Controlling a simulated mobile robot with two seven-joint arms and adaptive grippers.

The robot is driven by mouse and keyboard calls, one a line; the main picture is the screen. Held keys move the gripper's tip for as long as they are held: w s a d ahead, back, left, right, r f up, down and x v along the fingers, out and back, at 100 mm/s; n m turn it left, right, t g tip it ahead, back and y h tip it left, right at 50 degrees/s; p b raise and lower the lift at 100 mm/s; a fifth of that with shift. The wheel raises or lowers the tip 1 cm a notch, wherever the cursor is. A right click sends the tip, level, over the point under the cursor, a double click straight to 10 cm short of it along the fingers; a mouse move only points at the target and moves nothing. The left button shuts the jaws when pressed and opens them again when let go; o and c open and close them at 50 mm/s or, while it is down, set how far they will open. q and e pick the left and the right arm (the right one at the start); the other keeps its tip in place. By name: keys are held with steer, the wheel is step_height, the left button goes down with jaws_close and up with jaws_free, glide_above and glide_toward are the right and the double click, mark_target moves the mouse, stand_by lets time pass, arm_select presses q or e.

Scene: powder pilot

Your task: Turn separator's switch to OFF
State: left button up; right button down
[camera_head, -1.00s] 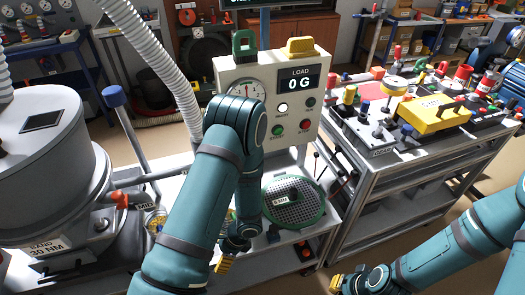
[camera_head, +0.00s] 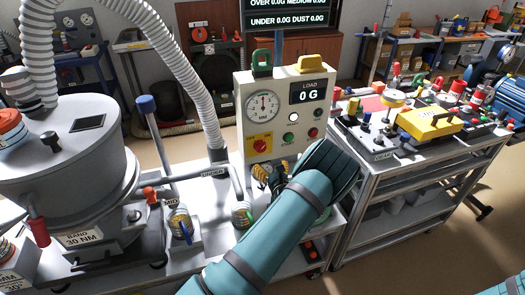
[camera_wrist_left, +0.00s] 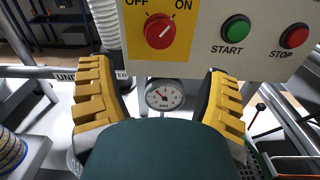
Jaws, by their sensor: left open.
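The red rotary switch (camera_head: 260,145) sits on a yellow plate low on the left of the pale control box (camera_head: 240,97). In the left wrist view the switch (camera_wrist_left: 159,31) is between the words OFF and ON, and its pale mark seems to lean up and right, toward ON. My left gripper (camera_head: 268,172) is just below the switch in the head view, apart from it. In the wrist view its two yellow fingers (camera_wrist_left: 157,72) are spread wide, empty, below the switch. My right gripper is not in view.
Green START (camera_wrist_left: 235,29) and red STOP (camera_wrist_left: 294,37) buttons are close right of the switch. A small gauge (camera_wrist_left: 164,95) shows between the fingers. A grey drum (camera_head: 75,150) with a hose stands left. A cart (camera_head: 385,165) with parts stands right.

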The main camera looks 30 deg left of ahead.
mark_target(262, 150)
arm_select(q)
steer(key=b+x, duration=0.1)
steer(key=x, duration=0.9)
steer(key=shift+a, duration=0.1)
steer(key=c, duration=1.2)
